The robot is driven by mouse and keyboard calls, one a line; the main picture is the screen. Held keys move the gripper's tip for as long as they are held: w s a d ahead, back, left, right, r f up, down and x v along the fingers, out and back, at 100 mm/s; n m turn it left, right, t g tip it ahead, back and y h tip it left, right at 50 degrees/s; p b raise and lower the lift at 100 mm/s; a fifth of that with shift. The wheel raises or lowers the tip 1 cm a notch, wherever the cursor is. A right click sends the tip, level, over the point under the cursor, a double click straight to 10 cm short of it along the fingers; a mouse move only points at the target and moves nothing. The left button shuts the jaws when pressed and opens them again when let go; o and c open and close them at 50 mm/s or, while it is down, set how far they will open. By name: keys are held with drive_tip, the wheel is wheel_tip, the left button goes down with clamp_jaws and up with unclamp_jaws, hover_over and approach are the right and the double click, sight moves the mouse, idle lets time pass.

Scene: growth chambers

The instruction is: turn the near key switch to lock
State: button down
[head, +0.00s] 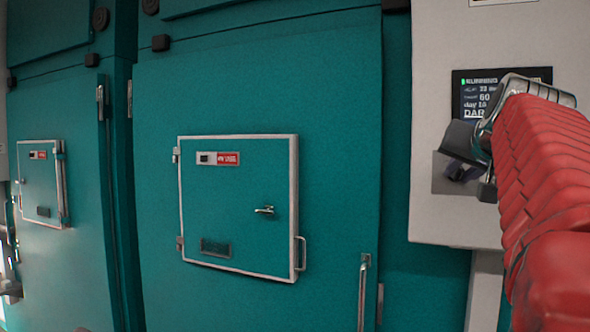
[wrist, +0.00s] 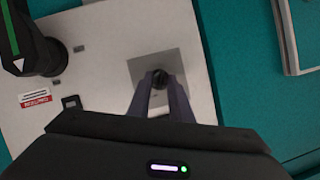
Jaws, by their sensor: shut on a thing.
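The key switch (wrist: 160,78) is a small dark round knob on a grey square plate (wrist: 143,70) of the white control panel (wrist: 105,45), seen in the wrist view. My gripper (wrist: 160,84) is shut on it, one finger on each side. The fingers hide part of the knob, and its turned position cannot be read. In the head view my gripper (head: 462,168) is at the grey plate (head: 439,183) below the display, and covers the switch there.
A dark display (head: 468,86) with lit text sits above the plate, partly behind my arm. A teal chamber door (head: 340,100) with a white-framed hatch (head: 238,137) and small latch (head: 264,210) stands left. A dark rounded part (wrist: 45,57) sticks out in the wrist view.

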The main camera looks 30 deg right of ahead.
drive_tip(key=n, duration=0.1)
drive_tip(key=n+g+h, duration=0.1)
drive_tip(key=n, duration=0.1)
drive_tip(key=shift+w+a+r+g+h, duration=0.1)
drive_tip(key=shift+w+a+g+h, duration=0.1)
drive_tip(key=shift+a+g+h, duration=0.15)
drive_tip(key=n+g+h, duration=0.1)
drive_tip(key=n, duration=0.2)
drive_tip(key=shift+w+n+g+h, duration=0.15)
drive_tip(key=shift+n+g+h, duration=0.2)
drive_tip(key=shift+n, duration=0.05)
idle(0.3)
drive_tip(key=c, duration=1.9)
unclamp_jaws()
drive_tip(key=shift+c, duration=0.2)
drive_tip(key=shift+a, duration=0.1)
drive_tip(key=v, duration=1.3)
drive_tip(key=shift+a, duration=0.35)
